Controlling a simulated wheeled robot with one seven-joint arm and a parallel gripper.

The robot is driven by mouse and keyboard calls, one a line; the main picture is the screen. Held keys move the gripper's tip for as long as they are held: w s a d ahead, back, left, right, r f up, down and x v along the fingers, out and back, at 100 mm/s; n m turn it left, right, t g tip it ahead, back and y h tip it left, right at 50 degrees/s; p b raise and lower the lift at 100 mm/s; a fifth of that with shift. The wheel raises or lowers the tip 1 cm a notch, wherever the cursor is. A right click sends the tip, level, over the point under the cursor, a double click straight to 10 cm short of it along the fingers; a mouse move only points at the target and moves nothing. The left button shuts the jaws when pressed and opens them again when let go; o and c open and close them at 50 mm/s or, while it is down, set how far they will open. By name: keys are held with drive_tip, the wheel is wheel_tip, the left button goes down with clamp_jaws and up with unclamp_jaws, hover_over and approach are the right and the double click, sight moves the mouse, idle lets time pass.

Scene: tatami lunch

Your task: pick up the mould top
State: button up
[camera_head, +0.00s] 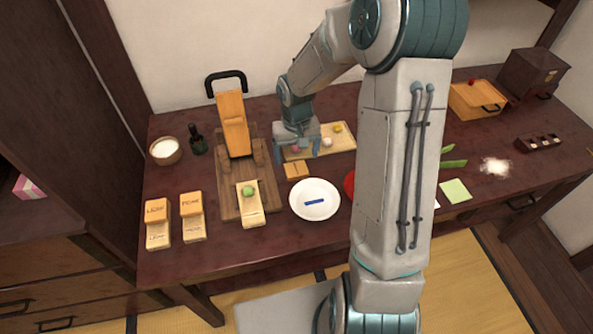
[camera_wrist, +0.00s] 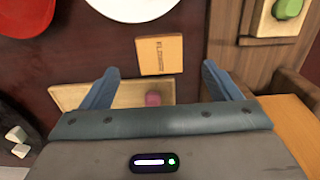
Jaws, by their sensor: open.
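A small square wooden block with lettering (camera_head: 297,171), which looks like a mould top, lies flat on the dark table. It also shows in the wrist view (camera_wrist: 159,55), just beyond my fingertips. My gripper (camera_wrist: 160,75) is open and empty, pointing down, with one finger to each side of the block's near edge. In the head view my gripper (camera_head: 299,152) is just behind the block, over the sweets tray. Two labelled moulds with orange upper blocks, one on the left (camera_head: 157,208) and one beside it (camera_head: 191,201), stand at the table's front left.
A wooden press (camera_head: 232,125) stands left of my gripper, with a pale board holding a green sweet (camera_head: 248,192) in front. A white bowl (camera_head: 315,198) is in front of the block. The tray (camera_wrist: 70,96) holds a pink sweet (camera_wrist: 153,98). My arm hides part of the table.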

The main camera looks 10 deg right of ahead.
sight(297, 171)
drive_tip(key=shift+s+f, duration=0.15)
drive_tip(key=shift+f, duration=1.4)
drive_tip(key=shift+s+f, duration=0.15)
drive_tip(key=shift+f, duration=1.4)
drive_tip(key=c, duration=1.1)
